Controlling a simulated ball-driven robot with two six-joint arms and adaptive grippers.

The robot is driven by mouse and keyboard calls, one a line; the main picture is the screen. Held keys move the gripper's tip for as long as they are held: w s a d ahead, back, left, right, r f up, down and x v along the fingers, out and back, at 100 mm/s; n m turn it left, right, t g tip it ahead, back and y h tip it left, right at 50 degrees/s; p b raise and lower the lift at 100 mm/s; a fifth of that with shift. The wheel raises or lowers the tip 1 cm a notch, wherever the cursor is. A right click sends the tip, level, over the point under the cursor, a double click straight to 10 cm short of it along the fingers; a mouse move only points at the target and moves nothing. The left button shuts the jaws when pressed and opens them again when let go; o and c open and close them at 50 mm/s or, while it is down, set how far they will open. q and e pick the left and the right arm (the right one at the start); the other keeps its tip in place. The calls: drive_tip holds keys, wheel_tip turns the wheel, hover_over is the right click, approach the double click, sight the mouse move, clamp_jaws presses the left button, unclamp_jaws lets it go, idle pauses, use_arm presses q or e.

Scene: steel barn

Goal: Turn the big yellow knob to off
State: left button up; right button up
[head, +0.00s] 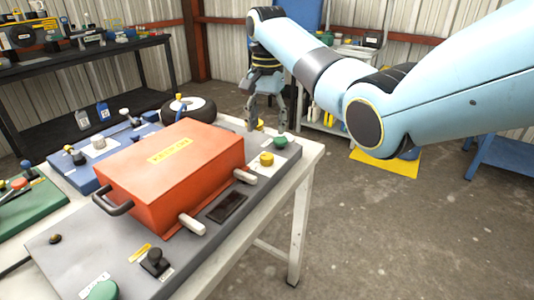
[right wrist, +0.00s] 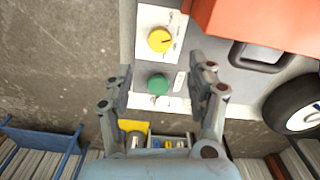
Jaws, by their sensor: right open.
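The yellow knob (head: 266,159) sits on a white plate at the far right corner of the grey panel (head: 235,209). In the right wrist view the yellow knob (right wrist: 160,40) has a dark pointer mark toward the right of the picture; its label is too small to read. My right gripper (head: 266,130) is open and points down above the panel's far end. In the wrist view a green knob (right wrist: 158,84) shows between the open fingers (right wrist: 159,68), with the yellow knob just beyond the fingertips. Nothing is between the jaws. My left gripper is out of view.
A large red box (head: 175,175) with a black handle and light grips stands on the panel, close beside the yellow knob. A black wheel (head: 190,107) lies behind it. A black switch (head: 155,262) and another green knob (head: 104,290) are at the near end.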

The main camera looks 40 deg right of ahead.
sight(267, 156)
wheel_tip(267, 156, down, 9)
drive_tip(key=shift+f+b, duration=0.1)
drive_tip(key=shift+b, duration=0.4)
drive_tip(key=c, duration=1.1)
